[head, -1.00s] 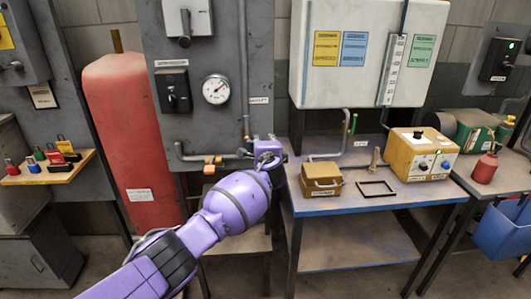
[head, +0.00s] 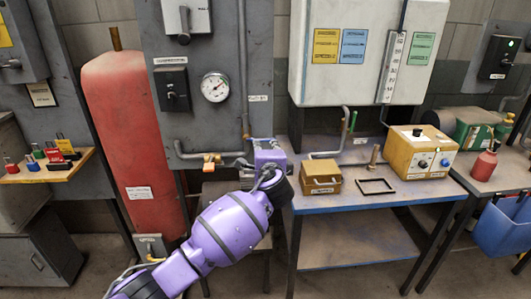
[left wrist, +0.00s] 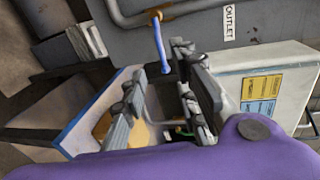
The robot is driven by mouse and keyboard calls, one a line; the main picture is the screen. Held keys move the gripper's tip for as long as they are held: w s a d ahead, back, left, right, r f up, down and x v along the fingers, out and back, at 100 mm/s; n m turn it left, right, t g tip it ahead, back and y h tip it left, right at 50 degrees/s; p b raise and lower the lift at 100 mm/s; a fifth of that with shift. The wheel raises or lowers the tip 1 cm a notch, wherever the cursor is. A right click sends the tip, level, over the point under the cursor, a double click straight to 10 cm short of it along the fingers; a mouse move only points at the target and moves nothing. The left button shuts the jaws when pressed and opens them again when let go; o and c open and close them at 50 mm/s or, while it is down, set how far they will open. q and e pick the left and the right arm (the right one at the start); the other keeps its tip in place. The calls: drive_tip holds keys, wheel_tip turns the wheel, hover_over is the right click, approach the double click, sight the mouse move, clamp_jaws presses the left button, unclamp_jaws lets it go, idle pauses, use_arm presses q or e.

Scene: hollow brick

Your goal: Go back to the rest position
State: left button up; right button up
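My left arm enters the head view from below. Its purple wrist end (head: 268,158) is beside the left edge of the workbench, below the grey panel with the gauge; the fingers are hidden there. In the left wrist view my left gripper (left wrist: 160,72) has its two grey fingers apart, with nothing held between them. A blue valve handle (left wrist: 161,45) with an orange fitting shows just beyond the fingertips; I cannot tell the exact gap. My right gripper is in neither view.
The blue-edged workbench (head: 335,207) holds a small brown box (head: 320,178), a black frame (head: 376,186) and a yellow control box (head: 420,152). A red cylinder (head: 130,130) stands left of the panel. A pipe (head: 190,153) with an orange fitting runs along the panel's bottom.

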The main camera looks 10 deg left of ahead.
use_arm(q)
drive_tip(key=s+d+n+h, duration=0.2)
drive_tip(key=d+h, duration=0.3)
drive_tip(key=d, duration=0.2)
drive_tip(key=s+f+n+g+h+p, duration=0.1)
drive_tip(key=s+f+n+h, duration=0.15)
drive_tip(key=s+f, duration=1)
drive_tip(key=s+a+f+n+g+y+p, duration=0.1)
drive_tip(key=s+f, duration=0.6)
drive_tip(key=s, duration=0.7)
drive_tip(key=s+a+f+n+g+p, duration=0.1)
drive_tip(key=s+a+f+n, duration=0.5)
drive_tip(key=s, duration=0.9)
drive_tip(key=s+a+f+n+g+y+p, duration=0.1)
drive_tip(key=s+a+f+n+g, duration=0.2)
drive_tip(key=s, duration=1.2)
wheel_tip(320, 180, down, 5)
drive_tip(key=shift+a+r+g+y, duration=0.1)
drive_tip(key=shift+a+g+y, duration=0.25)
drive_tip(key=shift+a, duration=0.75)
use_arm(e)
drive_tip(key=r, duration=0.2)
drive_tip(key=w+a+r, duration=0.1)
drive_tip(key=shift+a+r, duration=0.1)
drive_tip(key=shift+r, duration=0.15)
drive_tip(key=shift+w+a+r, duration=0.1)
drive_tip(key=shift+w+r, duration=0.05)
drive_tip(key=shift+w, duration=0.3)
